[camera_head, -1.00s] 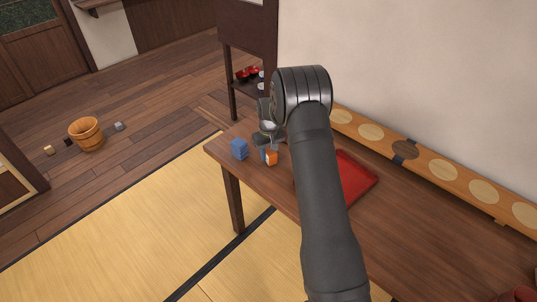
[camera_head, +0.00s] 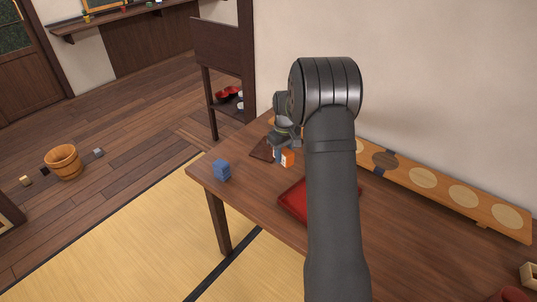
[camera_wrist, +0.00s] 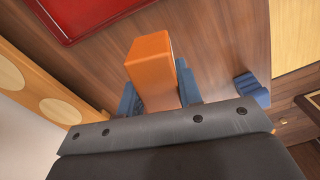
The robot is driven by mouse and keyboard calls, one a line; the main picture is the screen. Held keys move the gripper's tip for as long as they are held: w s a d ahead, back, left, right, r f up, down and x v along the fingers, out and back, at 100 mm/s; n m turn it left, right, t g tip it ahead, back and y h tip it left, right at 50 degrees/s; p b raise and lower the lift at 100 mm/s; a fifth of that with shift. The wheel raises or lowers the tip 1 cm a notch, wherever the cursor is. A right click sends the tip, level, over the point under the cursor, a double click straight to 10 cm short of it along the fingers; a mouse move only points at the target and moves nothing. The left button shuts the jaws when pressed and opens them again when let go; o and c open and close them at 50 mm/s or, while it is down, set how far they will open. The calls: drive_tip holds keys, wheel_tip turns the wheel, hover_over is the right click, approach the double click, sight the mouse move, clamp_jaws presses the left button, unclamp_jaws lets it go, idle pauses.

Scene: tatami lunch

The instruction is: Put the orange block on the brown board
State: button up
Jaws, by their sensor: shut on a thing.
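The orange block (camera_head: 288,158) is between the fingers of my gripper (camera_head: 283,152), near the far end of the wooden table. In the wrist view the orange block (camera_wrist: 152,68) stands out between the two blue finger pads, with the gripper (camera_wrist: 156,90) shut on it. The brown board (camera_head: 262,150) lies flat just left of the gripper in the head view, partly hidden by it. I cannot tell whether the block is over the board's edge or how high it is. The wrist view does not clearly show the board.
A blue block (camera_head: 221,170) stands on the table (camera_head: 248,195) near its left edge. A red tray (camera_head: 292,200) lies to the right, partly behind my arm. A long plank with round inlays (camera_head: 455,195) runs along the wall.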

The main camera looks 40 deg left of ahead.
drive_tip(key=w+a+n, duration=0.2)
drive_tip(key=w+n, duration=0.1)
drive_tip(key=w, duration=0.6)
hover_over(265, 158)
wheel_tip(265, 158, down, 6)
drive_tip(key=shift+d, duration=0.1)
drive_tip(key=shift+s+f, duration=0.1)
drive_tip(key=shift+f, duration=1.95)
drive_tip(key=shift+f, duration=0.15)
drive_tip(key=o, duration=1)
drive_tip(key=shift+c, duration=0.2)
wheel_tip(265, 158, up, 12)
